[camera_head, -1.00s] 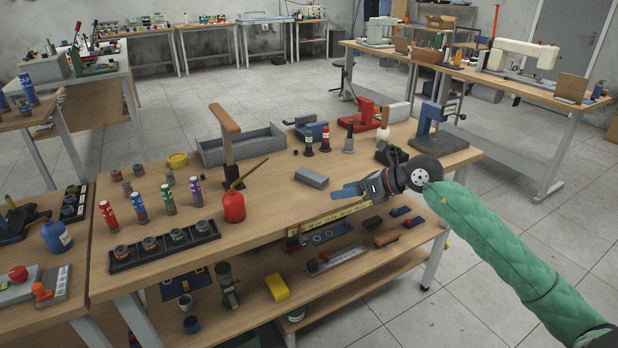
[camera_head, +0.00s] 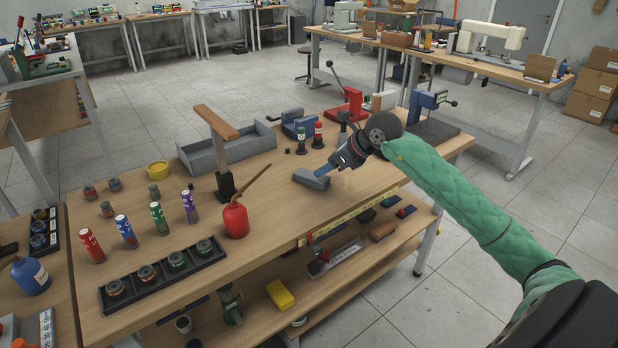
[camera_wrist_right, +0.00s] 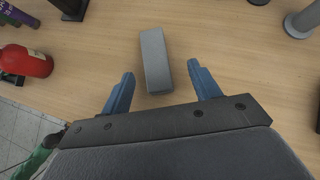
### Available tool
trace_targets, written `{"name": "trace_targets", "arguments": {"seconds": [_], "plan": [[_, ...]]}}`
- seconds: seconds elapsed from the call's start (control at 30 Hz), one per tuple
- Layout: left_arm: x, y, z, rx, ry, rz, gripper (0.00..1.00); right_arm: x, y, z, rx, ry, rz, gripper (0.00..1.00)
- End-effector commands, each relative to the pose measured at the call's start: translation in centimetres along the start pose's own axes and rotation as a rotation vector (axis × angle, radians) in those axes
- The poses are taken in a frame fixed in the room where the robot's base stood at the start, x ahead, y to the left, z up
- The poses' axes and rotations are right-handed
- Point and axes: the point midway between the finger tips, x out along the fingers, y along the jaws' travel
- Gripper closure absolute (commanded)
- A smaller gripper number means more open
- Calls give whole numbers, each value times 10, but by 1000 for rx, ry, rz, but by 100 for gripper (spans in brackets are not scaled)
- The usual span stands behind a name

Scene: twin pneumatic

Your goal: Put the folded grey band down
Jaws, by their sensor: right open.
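The folded grey band (camera_head: 311,180) is a flat grey oblong lying on the wooden workbench (camera_head: 270,211), right of the red oil can. My right gripper (camera_head: 325,171) is at its right end, with blue fingers pointing down and left. In the right wrist view the band (camera_wrist_right: 155,60) lies flat on the wood, its near end between the two spread blue fingertips (camera_wrist_right: 161,76). A gap shows on each side of it, so the gripper is open and not clamped on it. My left gripper is not in view.
A red oil can (camera_head: 236,219) and an upright post with a wooden top (camera_head: 221,160) stand to the left. A grey tray (camera_head: 227,151), green and red bottles (camera_head: 318,135) and a blue press (camera_head: 428,106) stand behind. Bare wood lies in front of the band.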

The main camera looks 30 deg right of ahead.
Motion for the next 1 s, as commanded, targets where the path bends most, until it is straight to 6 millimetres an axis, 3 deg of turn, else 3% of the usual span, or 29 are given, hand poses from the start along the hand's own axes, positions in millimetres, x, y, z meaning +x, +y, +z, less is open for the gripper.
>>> {"name": "trace_targets", "arguments": {"seconds": [0.5, 0.8, 1.0], "plan": [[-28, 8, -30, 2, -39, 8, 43, 51, 8, 1, 0, -2, 1, 38], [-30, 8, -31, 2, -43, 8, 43, 54, 8, 0, 0, -1, 0, 38], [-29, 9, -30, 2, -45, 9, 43, 54, 8, 0, 0, -1, 0, 77]]}}
